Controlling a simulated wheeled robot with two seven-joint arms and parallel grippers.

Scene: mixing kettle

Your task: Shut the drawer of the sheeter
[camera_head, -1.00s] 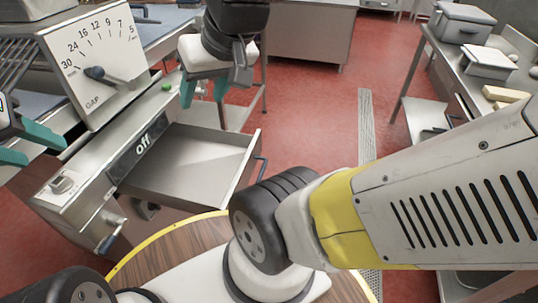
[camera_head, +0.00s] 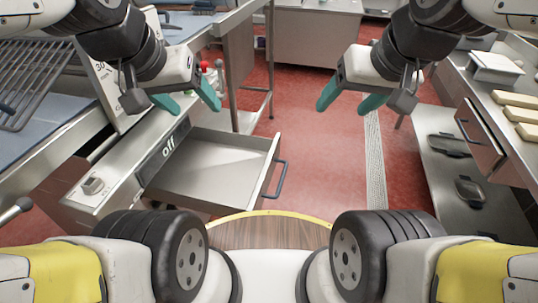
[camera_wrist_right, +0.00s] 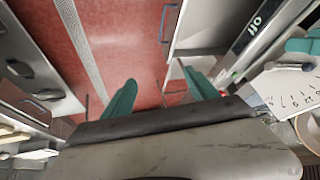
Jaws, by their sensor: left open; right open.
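The sheeter (camera_head: 110,175) stands at the left in the head view, its front panel marked "off". Its drawer (camera_head: 215,168) is pulled out to the right and looks empty. A dark bar handle (camera_head: 279,180) is on the drawer's front. My left gripper (camera_head: 187,98) is open and empty above and behind the drawer, beside the sheeter. My right gripper (camera_head: 350,98) is open and empty over the floor, right of the drawer and apart from its handle. In the right wrist view, the drawer (camera_wrist_right: 205,25) and handle (camera_wrist_right: 167,24) lie beyond my right gripper (camera_wrist_right: 160,92).
A steel counter (camera_head: 490,90) with pale blocks and a drawer stands at the right. A wire rack (camera_head: 40,85) is at the far left. Red floor (camera_head: 320,155) with a drain strip is free between.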

